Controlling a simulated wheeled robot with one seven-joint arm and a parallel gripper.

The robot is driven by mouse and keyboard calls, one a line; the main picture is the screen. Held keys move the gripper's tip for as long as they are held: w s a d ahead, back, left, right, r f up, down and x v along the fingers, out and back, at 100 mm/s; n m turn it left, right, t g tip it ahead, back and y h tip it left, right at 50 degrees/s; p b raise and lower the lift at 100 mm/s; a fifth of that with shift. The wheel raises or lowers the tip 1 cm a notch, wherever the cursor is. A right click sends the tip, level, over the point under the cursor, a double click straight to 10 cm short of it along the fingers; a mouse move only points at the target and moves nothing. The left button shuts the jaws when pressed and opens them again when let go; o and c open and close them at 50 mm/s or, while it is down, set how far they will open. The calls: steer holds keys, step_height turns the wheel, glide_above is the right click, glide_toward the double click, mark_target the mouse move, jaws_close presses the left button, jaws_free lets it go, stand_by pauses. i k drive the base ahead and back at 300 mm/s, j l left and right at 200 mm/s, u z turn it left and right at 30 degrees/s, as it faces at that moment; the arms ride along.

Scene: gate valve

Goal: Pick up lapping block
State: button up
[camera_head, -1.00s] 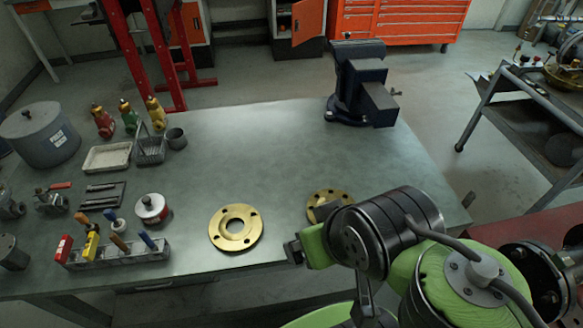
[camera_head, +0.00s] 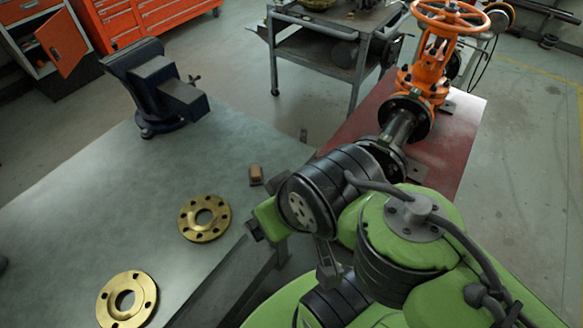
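A small brown block (camera_head: 256,175), which looks like the lapping block, lies on the grey-green workbench (camera_head: 90,190) near its right edge. It lies up and right of a brass flange (camera_head: 204,217). My green and black arm is folded at the lower right. The dark end of my arm, which seems to be my gripper (camera_head: 252,229), shows just below the block in the picture and apart from it. Its fingers are too small and too hidden to tell whether they are open. Nothing is visibly held.
A second brass flange (camera_head: 127,300) lies at the bench's lower left. A dark blue vise (camera_head: 155,88) stands at the far edge. A red-topped stand (camera_head: 450,140) with an orange gate valve (camera_head: 430,60) is at the right. A grey cart (camera_head: 325,50) stands behind. The bench's middle is clear.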

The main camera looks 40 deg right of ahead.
mark_target(256, 173)
steer(key=z, duration=0.35)
steer(key=l+u, duration=0.1)
steer(key=u, duration=0.3)
steer(key=i+l+u, duration=0.1)
steer(key=u, duration=0.25)
steer(key=l+u, duration=0.25)
steer(key=u, duration=0.15)
steer(key=l+u, duration=0.15)
steer(key=u, duration=0.25)
steer(key=i+l, duration=0.05)
